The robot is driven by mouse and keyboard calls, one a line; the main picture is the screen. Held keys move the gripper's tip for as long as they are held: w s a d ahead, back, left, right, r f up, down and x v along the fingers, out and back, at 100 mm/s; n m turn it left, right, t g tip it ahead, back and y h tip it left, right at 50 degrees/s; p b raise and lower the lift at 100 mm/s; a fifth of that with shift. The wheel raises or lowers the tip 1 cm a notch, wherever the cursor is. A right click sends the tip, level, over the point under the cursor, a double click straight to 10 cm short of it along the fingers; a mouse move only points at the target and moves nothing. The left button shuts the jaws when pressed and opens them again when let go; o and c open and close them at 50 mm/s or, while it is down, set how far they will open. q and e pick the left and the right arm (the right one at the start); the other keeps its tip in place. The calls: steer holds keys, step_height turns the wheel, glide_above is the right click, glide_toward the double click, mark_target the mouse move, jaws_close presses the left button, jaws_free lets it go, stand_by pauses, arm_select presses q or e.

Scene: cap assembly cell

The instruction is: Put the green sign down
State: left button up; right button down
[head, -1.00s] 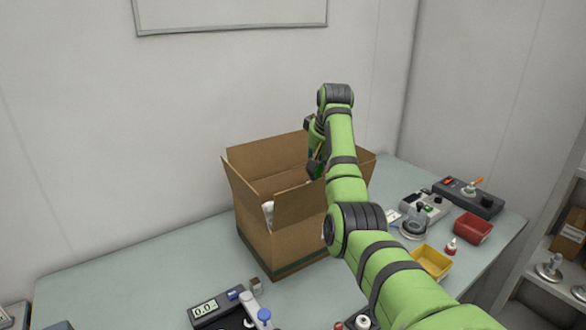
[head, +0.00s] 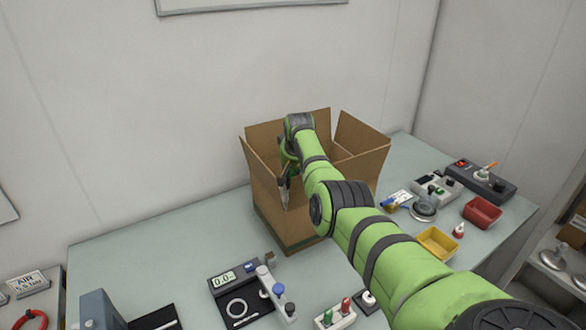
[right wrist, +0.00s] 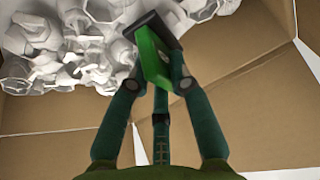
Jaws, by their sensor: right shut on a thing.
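The green sign (right wrist: 154,58) is a flat green plate with a dark edge piece, held between the fingers of my right gripper (right wrist: 157,80) in the right wrist view. In the head view my right gripper (head: 285,188) points down at the left part of the open cardboard box (head: 277,224), by its front left flap. I cannot make out the sign clearly there. In the right wrist view, white crumpled-looking filling (right wrist: 60,45) lies in the box beyond the sign. My left gripper is not in view.
The box stands on a grey-green table (head: 160,250). In front are a digital gauge (head: 235,290) and a small stand with coloured plugs (head: 335,315). To the right are a yellow bin (head: 437,243) and a red bin (head: 482,213). The table left of the box is mostly clear.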

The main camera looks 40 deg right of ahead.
steer(key=shift+f, duration=0.2)
steer(key=shift+f, duration=0.1)
steer(key=shift+f, duration=0.1)
steer(key=c, duration=1.1)
jaws_free()
